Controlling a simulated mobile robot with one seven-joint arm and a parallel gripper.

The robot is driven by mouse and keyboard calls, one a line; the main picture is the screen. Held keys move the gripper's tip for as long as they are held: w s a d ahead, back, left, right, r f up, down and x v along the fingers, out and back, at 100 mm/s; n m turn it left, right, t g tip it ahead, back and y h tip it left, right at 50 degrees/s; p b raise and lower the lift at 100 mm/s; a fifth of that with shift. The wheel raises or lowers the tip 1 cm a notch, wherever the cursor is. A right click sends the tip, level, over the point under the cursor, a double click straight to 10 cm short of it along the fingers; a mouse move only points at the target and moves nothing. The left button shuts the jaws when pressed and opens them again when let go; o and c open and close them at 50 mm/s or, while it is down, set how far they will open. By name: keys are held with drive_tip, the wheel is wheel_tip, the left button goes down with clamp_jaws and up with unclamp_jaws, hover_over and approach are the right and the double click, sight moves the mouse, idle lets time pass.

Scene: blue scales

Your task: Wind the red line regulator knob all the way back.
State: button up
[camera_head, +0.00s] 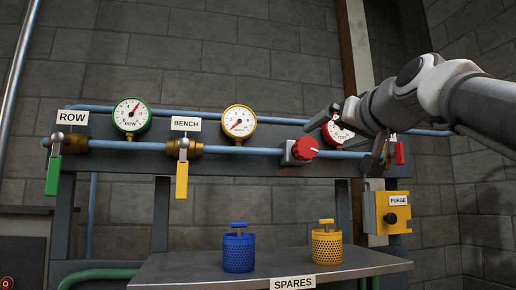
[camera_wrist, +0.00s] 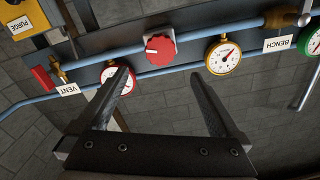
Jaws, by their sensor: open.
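The red knob (camera_head: 305,148) sits on a grey block on the blue pipe, right of the middle of the panel. A white mark on its face points right in the head view. In the wrist view the knob (camera_wrist: 158,46) is just beyond the gap between my fingertips, and nothing covers it. My gripper (camera_head: 339,150) is open and empty, to the right of the knob and apart from it in the head view. Its two spread fingers (camera_wrist: 162,73) also show in the wrist view.
A yellow-rimmed gauge (camera_head: 239,121) and a green-rimmed ROW gauge (camera_head: 131,115) stand left of the knob. Yellow (camera_head: 182,180) and green (camera_head: 53,176) valve handles hang down. A yellow PURGE box (camera_head: 387,212) is below right. The SPARES shelf (camera_head: 190,275) holds blue and yellow canisters.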

sight(308, 145)
drive_tip(key=w+p, duration=0.1)
drive_tip(key=w, duration=0.3)
drive_tip(key=w+a+p, duration=0.1)
drive_tip(key=w, duration=0.3)
drive_tip(key=w+a+p, duration=0.1)
drive_tip(key=w, duration=0.3)
drive_tip(key=shift+a, duration=0.2)
drive_tip(key=c, duration=1.3)
drive_tip(key=shift+c, duration=0.2)
drive_tip(key=shift+n, duration=0.3)
drive_tip(key=shift+f+n+b, duration=0.1)
drive_tip(key=shift+n+b, duration=0.65)
drive_tip(key=shift+n, duration=0.45)
drive_tip(key=shift+a+n+b, duration=0.15)
drive_tip(key=shift+n+b, duration=0.35)
drive_tip(key=shift+n, duration=1)
